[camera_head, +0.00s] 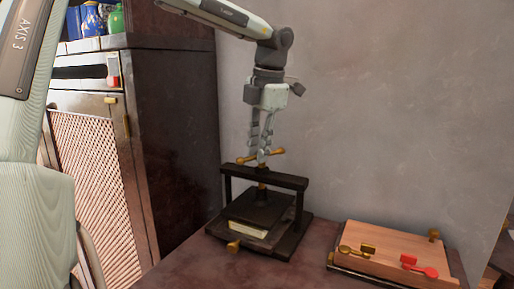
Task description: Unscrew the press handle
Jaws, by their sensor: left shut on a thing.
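The press (296,182) is a dark frame on a dark base on the table. Its brass press handle (247,159) is a crossbar on a vertical screw at the top. Under the screw, a dark plate lies on a pale, book-like block. My left gripper (263,154) points straight down from above and is shut on the middle of the press handle. The handle's two ends stick out on either side of the fingers. The fingers hide the handle's centre. My right gripper is not in view.
A wooden box (390,250) with brass and red latches lies on the table to the right of the press. A dark cabinet (172,130) with a lattice door and vases on top stands at the left. A grey wall (400,110) is close behind.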

